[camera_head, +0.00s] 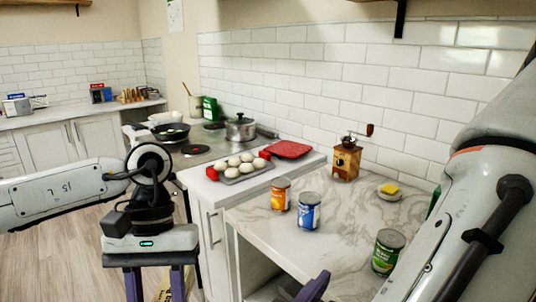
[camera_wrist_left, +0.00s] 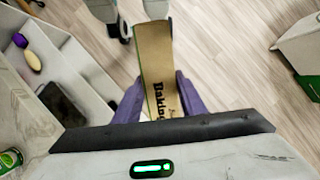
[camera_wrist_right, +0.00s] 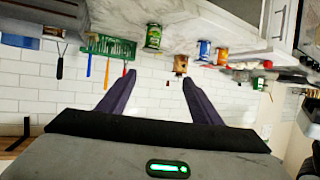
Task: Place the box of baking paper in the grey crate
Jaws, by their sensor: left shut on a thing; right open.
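The box of baking paper (camera_wrist_left: 158,65) is a long, narrow brown carton with dark "Baking" lettering. My left gripper (camera_wrist_left: 160,88) is shut on it, with a purple finger on each side, above the wooden floor. In the head view my left gripper (camera_head: 157,285) is low at the left, beside the counter, and a tan strip of the box shows between its fingers. A light grey, box-like thing with a green edge (camera_wrist_left: 302,42) stands at the right of the left wrist view; I cannot tell whether it is the grey crate. My right gripper (camera_wrist_right: 157,85) is open and empty.
The marble counter (camera_head: 262,222) holds an orange can (camera_head: 281,195), a blue can (camera_head: 309,211), a green can (camera_head: 387,251) and a wooden grinder (camera_head: 346,160). A tray of white buns (camera_head: 240,168) lies beyond. A green rack (camera_wrist_right: 108,46) hangs on the tiled wall.

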